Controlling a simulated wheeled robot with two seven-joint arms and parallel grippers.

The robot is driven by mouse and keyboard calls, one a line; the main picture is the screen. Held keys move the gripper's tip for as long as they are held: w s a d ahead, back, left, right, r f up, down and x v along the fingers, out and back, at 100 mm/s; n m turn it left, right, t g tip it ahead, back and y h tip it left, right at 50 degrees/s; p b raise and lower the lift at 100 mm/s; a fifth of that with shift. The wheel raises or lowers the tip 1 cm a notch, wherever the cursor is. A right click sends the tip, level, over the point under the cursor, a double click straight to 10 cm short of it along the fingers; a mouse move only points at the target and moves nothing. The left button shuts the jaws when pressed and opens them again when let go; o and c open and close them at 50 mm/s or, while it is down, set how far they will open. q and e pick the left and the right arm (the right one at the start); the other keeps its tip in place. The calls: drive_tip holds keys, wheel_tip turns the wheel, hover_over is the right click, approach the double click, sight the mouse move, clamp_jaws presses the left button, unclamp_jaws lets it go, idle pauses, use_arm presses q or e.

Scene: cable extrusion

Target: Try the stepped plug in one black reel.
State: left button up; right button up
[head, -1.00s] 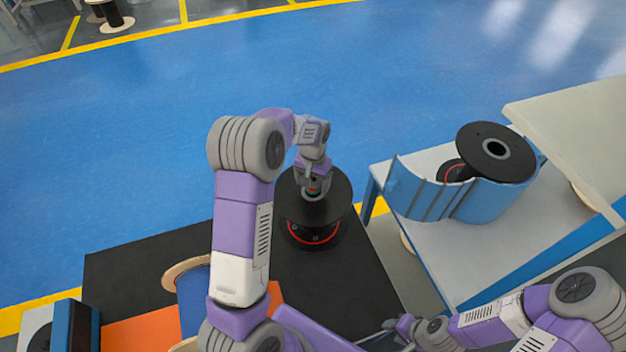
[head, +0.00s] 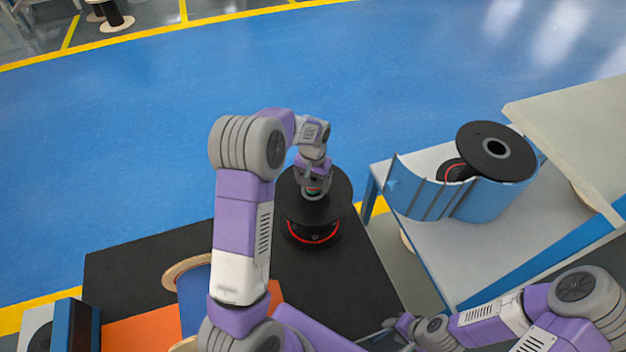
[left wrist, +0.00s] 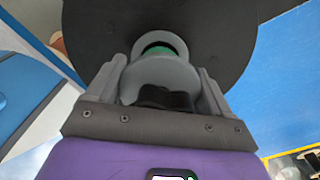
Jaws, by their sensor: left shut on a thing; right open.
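A black reel (head: 338,205) stands upright on the dark table top, with a red ring low on it. My left gripper (head: 313,190) is over the middle of its top flange, pointing down. In the left wrist view the gripper is shut on the grey stepped plug (left wrist: 158,76), between both fingers. The plug's far end, with a green band (left wrist: 178,45), is at the hub of the reel's black flange (left wrist: 235,40). How deep it sits in the hole I cannot tell. My right gripper (head: 393,325) is open and empty near the table's right edge.
Another black reel (head: 518,153) rests on a blue cradle (head: 490,200) on the side table at right. A wooden-flanged blue reel (head: 190,300) and an orange patch (head: 140,332) are at the near left. Blue floor (head: 150,130) lies open beyond.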

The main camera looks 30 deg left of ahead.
use_arm(q)
drive_tip(key=shift+f+b, duration=0.65)
drive_tip(key=shift+f, duration=0.55)
drive_tip(key=o, duration=1)
wheel_tip(320, 180, up, 8)
drive_tip(key=p, duration=0.3)
drive_tip(key=shift+f, duration=0.15)
